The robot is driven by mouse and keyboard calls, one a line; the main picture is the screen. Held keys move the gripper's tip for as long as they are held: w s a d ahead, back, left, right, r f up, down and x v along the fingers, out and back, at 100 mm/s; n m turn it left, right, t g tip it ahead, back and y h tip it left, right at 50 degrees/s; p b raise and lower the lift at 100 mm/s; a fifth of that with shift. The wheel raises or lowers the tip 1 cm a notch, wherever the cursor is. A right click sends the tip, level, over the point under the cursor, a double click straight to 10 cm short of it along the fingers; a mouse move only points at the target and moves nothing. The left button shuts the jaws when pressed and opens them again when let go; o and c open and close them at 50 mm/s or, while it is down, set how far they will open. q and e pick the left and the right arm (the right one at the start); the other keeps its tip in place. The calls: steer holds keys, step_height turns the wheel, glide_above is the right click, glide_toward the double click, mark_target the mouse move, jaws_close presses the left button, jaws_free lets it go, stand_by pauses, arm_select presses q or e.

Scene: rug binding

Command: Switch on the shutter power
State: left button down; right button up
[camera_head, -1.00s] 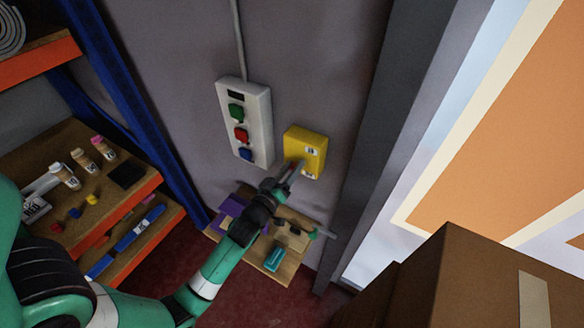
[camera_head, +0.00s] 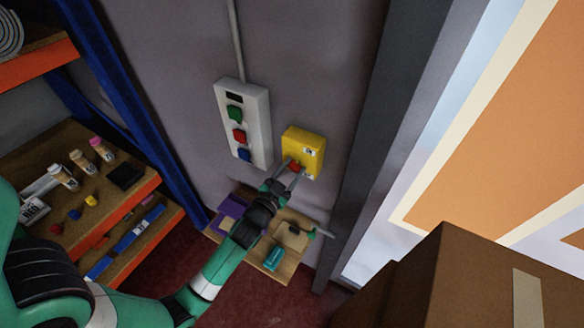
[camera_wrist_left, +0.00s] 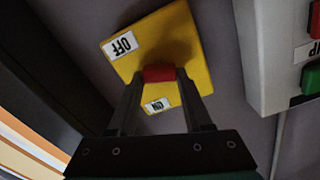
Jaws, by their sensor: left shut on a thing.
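The yellow switch box (camera_head: 303,145) is on the grey wall, right of the white button panel. In the left wrist view the yellow box (camera_wrist_left: 178,38) has an OFF label (camera_wrist_left: 122,45) at upper left and an ON label (camera_wrist_left: 157,105) low near its edge. My left gripper (camera_head: 292,165) is at the box's lower face, shut on its red knob (camera_wrist_left: 158,73), which sits between the two fingertips. The fingers partly hide the knob, so I cannot tell which label it points to. My right gripper is not in view.
The white panel (camera_head: 257,98) has green, red and blue buttons. A small wooden shelf (camera_head: 285,272) with items sits below. A blue-orange rack (camera_head: 170,182) stands left. A dark post (camera_head: 372,130) and cardboard boxes (camera_head: 430,275) are at right.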

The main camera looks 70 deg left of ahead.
arm_select(q)
steer(key=m, duration=0.4)
steer(key=shift+w+d+m+p, duration=0.1)
steer(key=shift+m+p, duration=0.25)
steer(key=shift+m, duration=0.05)
stand_by(0.4)
steer(key=shift+c, duration=1.6)
jaws_free()
steer(key=shift+f, duration=0.1)
steer(key=b+v, duration=0.3)
steer(key=v, duration=0.8)
steer(key=shift+s+d, duration=0.2)
steer(key=shift+s, duration=0.05)
